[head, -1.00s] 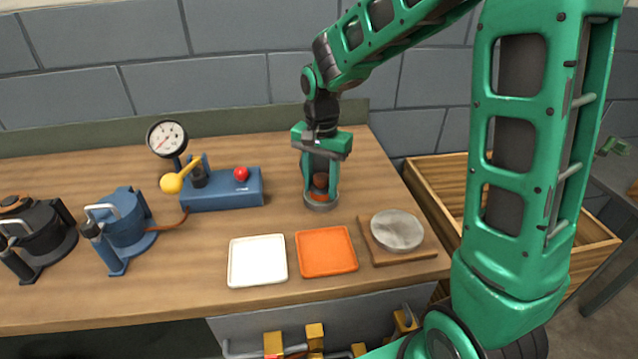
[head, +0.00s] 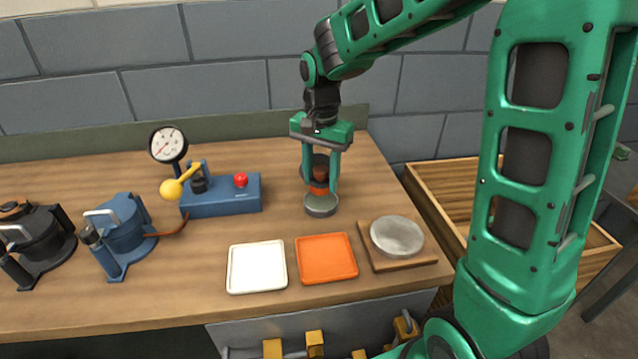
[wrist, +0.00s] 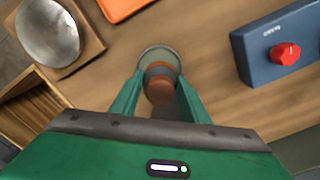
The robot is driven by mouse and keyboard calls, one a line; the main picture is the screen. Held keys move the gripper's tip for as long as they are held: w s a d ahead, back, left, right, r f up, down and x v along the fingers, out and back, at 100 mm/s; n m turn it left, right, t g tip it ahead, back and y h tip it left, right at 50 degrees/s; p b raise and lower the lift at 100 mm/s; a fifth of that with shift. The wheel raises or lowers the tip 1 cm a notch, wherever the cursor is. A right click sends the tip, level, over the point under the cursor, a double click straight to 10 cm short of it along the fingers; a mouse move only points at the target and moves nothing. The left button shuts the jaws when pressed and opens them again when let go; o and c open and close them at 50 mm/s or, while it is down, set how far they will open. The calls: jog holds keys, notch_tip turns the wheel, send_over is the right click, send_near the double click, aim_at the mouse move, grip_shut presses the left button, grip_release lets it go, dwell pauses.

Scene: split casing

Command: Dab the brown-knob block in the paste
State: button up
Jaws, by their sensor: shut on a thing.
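The block has a brown knob (head: 319,172) and a reddish-orange lower part (head: 318,189). The knob also shows in the wrist view (wrist: 159,92). My gripper (head: 320,188) is shut on the block and holds it upright by the knob, fingers pointing down. A small round grey tin (head: 321,208) stands on the bench directly below the block; its rim also shows in the wrist view (wrist: 158,52). The block's bottom appears just above the tin's rim. The tin's inside is mostly hidden, so I cannot tell how much paste is there.
A white tray (head: 257,267), an orange tray (head: 326,258) and a wooden board with a round grey disc (head: 397,237) lie at the front. A blue device with a gauge (head: 221,195) stands left of the tin. Blue (head: 125,236) and black (head: 38,238) casings stand further left.

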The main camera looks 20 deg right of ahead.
aim_at(321, 169)
jog(key=shift+r, duration=1.6)
